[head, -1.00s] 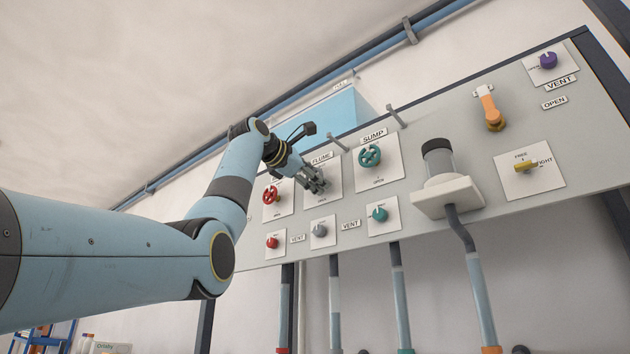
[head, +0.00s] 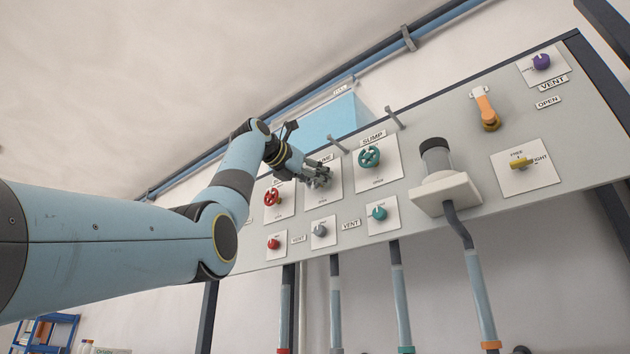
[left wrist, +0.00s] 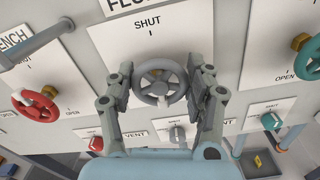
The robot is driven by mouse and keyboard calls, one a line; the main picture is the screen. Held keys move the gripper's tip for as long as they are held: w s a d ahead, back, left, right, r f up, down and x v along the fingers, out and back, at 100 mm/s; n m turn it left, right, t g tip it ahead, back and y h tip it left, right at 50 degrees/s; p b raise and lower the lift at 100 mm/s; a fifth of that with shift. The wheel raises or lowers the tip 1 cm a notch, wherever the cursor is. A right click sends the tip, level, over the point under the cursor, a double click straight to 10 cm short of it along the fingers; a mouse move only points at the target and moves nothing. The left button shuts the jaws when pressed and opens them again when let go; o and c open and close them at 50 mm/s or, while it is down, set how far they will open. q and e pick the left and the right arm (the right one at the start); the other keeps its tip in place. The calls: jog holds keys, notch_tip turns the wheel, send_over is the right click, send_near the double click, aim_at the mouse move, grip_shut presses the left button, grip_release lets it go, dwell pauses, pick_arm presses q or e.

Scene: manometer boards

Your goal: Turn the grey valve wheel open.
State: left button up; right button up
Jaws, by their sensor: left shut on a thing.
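The grey valve wheel (left wrist: 159,84) sits on the white plate under the FLUME sign, with SHUT printed above it. In the left wrist view my left gripper (left wrist: 160,88) has a finger on each side of the wheel and is shut on its rim. In the head view the left gripper (head: 322,175) reaches the FLUME plate from the left and mostly hides the grey wheel. My right gripper is not in view.
The red wheel (head: 272,197) is on the left and the teal wheel (head: 369,157) is on the right. Below are the red (head: 274,244), grey (head: 319,230) and teal (head: 379,213) vent knobs. Pegs (head: 338,144) stick out along the board's top.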

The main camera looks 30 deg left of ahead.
pick_arm(q)
jog(key=shift+w+f+n, duration=0.1)
jog(key=shift+f+n, duration=0.15)
jog(key=shift+n, duration=0.25)
jog(key=o, duration=1.2)
jog(key=shift+r, duration=0.1)
jog(key=shift+s, duration=0.2)
jog(key=s, duration=0.7)
jog(key=s+a, duration=0.1)
jog(key=s, duration=0.3)
jog(key=shift+s, duration=0.35)
